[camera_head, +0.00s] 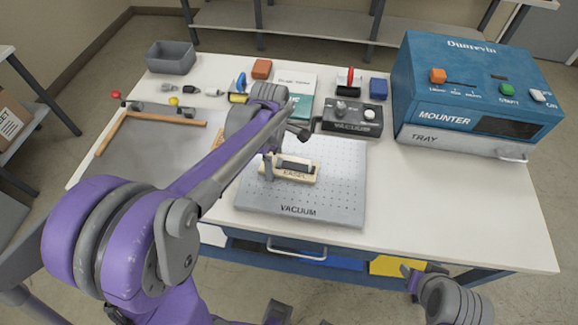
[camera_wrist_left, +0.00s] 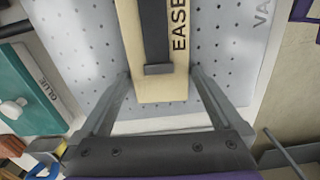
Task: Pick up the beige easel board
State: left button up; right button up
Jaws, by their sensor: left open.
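The beige easel board (camera_head: 296,179), lettered EASEL and with a dark bar on top, lies on the perforated grey vacuum plate (camera_head: 310,208). My left gripper (camera_head: 270,168) is open at the board's left end. In the left wrist view the fingers of my left gripper (camera_wrist_left: 160,80) stand on either side of the end of the board (camera_wrist_left: 178,88), with gaps between. Whether the fingers reach down to the plate is hard to tell. My right arm shows only partly at the lower right, and the state of its gripper (camera_head: 411,278) is unclear.
A blue mounter machine (camera_head: 470,85) stands at the back right. The grey vacuum control box (camera_head: 352,118) is behind the plate. A green-and-white glue package (camera_wrist_left: 32,90) lies near my left gripper. A grey bin (camera_head: 171,57) stands at the back left. The table's right front is clear.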

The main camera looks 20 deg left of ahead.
pick_arm(q)
jog(key=c, duration=1.2)
jog(key=shift+o, duration=0.2)
jog(key=shift+r, duration=0.1)
